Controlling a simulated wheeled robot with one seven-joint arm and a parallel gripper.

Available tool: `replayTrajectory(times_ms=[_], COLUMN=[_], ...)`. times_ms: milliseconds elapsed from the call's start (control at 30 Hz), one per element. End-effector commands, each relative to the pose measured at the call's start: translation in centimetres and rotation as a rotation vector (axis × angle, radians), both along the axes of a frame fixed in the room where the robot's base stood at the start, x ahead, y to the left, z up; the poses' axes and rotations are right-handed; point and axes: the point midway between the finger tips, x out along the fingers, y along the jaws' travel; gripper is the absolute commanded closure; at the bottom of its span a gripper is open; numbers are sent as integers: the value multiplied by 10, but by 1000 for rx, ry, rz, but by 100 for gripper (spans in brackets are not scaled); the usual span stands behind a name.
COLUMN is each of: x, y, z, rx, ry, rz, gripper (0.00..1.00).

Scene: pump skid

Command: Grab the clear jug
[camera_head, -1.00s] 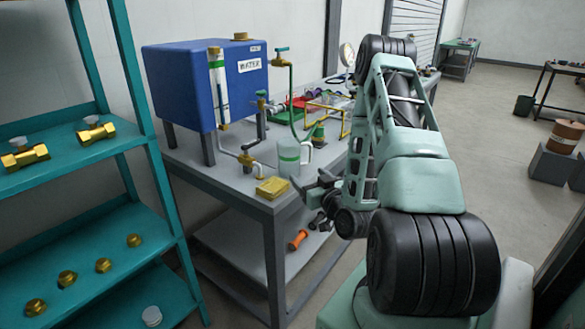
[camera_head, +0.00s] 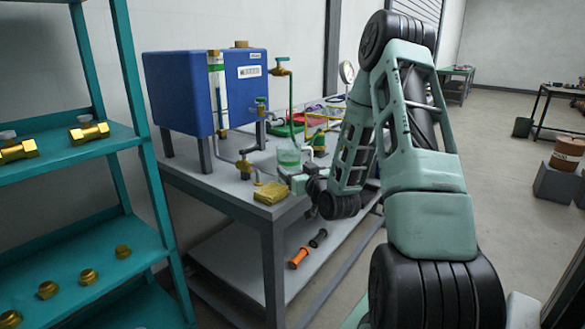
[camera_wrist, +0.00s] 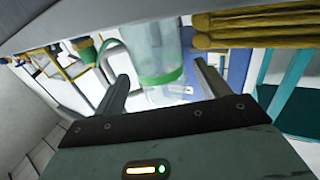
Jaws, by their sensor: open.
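The clear jug (camera_head: 289,157) stands upright on the grey bench, near its front corner and below the blue tank's outlet pipe. It has a green band and a handle. In the wrist view, the jug (camera_wrist: 157,55) shows between the lines of my two fingers, with its handle towards the left finger. My gripper (camera_wrist: 162,82) is open and empty. In the head view, my gripper (camera_head: 297,181) is at the jug's near right side, low over the bench edge. I cannot tell whether a finger touches the jug.
The blue tank (camera_head: 205,90), pipes and valves stand behind. An orange-handled tool (camera_head: 299,258) lies on the lower shelf. A teal rack (camera_head: 150,190) with brass fittings stands at left.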

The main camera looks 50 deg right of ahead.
Motion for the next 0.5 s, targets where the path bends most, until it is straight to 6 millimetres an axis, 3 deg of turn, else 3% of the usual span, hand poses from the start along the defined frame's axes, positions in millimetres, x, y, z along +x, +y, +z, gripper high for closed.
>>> replayTrajectory(times_ms=[300,500], x=[37,47], y=[-19,-23], z=[-3,-4], rx=[-1,-1], ry=[-2,-1], rz=[-1,-1], gripper=[25,25])
